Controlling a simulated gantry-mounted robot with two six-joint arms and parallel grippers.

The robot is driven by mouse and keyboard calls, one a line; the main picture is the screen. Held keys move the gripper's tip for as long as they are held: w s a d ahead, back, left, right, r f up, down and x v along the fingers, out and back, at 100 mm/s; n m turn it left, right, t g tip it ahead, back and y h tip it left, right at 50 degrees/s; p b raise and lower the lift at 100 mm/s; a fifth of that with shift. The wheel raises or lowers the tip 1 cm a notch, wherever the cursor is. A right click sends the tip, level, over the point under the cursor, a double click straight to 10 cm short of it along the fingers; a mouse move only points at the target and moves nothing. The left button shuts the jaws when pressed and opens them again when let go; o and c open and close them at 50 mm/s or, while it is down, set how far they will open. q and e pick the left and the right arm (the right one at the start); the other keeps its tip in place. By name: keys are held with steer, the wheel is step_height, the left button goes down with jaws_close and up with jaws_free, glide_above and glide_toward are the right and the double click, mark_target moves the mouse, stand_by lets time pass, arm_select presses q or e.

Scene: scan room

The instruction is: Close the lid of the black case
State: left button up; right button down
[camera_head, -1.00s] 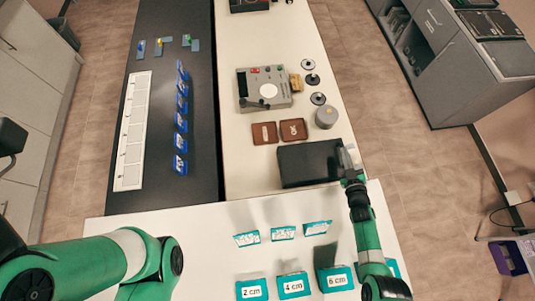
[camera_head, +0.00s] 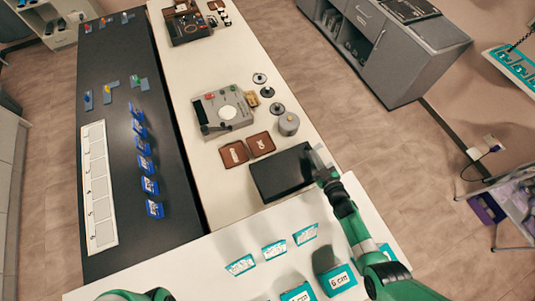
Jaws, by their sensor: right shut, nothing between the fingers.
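The black case (camera_head: 278,174) lies near the end of the white table, towards me. It shows as a dark, flat-topped box; I see no raised lid standing above it, but I cannot tell whether the lid is fully down. My right gripper (camera_head: 320,162) is at the right edge of the case, shut and with nothing between its fingers. I cannot tell whether it touches the case. My left gripper is out of view; only a bit of my left arm shows at the bottom edge.
Two brown trays (camera_head: 234,153) and a grey cylinder (camera_head: 289,124) lie just behind the case. A grey device (camera_head: 223,111) stands farther back. Teal-labelled cards (camera_head: 274,250) stand on the near white table. A dark table (camera_head: 120,60) with blue holders is left.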

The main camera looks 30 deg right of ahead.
arm_select(q)
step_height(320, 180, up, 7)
steer(key=p, duration=0.5)
arm_select(e)
steer(key=s+a+r, duration=0.1)
steer(key=s+r, duration=0.4)
steer(key=s, duration=0.4)
steer(key=shift+s+a, duration=0.15)
steer(key=shift+a, duration=0.25)
arm_select(q)
steer(key=shift+p, duration=0.3)
